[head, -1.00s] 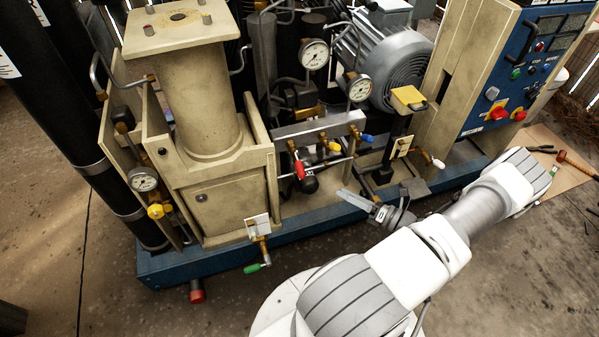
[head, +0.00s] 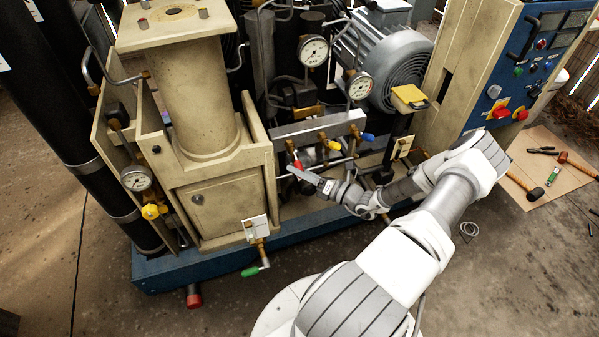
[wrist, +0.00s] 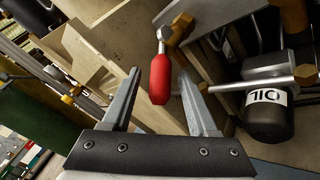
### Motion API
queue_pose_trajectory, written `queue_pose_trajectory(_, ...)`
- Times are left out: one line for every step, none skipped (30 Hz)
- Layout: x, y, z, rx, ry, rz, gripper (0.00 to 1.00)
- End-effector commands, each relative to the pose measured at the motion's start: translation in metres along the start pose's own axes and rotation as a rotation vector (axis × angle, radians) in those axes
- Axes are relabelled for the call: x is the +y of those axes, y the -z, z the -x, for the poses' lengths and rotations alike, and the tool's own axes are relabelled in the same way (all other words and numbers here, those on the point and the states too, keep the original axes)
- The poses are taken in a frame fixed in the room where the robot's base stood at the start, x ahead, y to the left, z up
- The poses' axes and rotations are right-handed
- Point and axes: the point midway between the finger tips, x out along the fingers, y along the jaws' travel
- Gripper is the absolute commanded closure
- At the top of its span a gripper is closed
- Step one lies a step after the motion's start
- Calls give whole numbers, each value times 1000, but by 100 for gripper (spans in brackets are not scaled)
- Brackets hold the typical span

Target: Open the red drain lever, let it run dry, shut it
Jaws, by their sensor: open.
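The red drain lever (head: 298,163) hangs from a brass valve on the manifold in the middle of the compressor. In the wrist view, the red lever (wrist: 160,82) points down between the two fingers, with space visible on both sides of it. My gripper (head: 292,171) is open at the lever, reaching in from the right; its fingers also show in the wrist view (wrist: 159,74). The lever appears not gripped. In the head view the fingers cover part of the area below the lever. No flowing liquid can be made out.
Yellow (head: 333,145) and blue (head: 367,137) levers sit right of the red one. A black canister labelled OIL (wrist: 267,110) is close on the right in the wrist view. A green-handled valve (head: 250,271) is lower left. Tools lie on a board (head: 540,185) at right.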

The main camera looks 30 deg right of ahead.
Motion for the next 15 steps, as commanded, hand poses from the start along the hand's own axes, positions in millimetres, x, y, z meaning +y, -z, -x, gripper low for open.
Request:
queue_pose_trajectory(0, 0, -1, 0, 0, 0, 40)
queue_pose_trajectory(0, 0, -1, 0, 0, 0, 40)
queue_pose_trajectory(0, 0, -1, 0, 0, 0, 40)
queue_pose_trajectory(0, 0, -1, 0, 0, 0, 40)
queue_pose_trajectory(0, 0, -1, 0, 0, 0, 40)
queue_pose_trajectory(0, 0, 0, 0, 0, 0, 40)
queue_pose_trajectory(0, 0, 0, 0, 0, 0, 42)
queue_pose_trajectory(0, 0, 0, 0, 0, 0, 48)
queue_pose_trajectory(0, 0, 0, 0, 0, 0, 55)
queue_pose_trajectory(0, 0, 0, 0, 0, 0, 60)
queue_pose_trajectory(0, 0, 0, 0, 0, 0, 66)
queue_pose_trajectory(0, 0, 0, 0, 0, 0, 73)
queue_pose_trajectory(0, 0, 0, 0, 0, 0, 78)
queue_pose_trajectory(0, 0, 0, 0, 0, 0, 84)
queue_pose_trajectory(0, 0, 0, 0, 0, 0, 91)
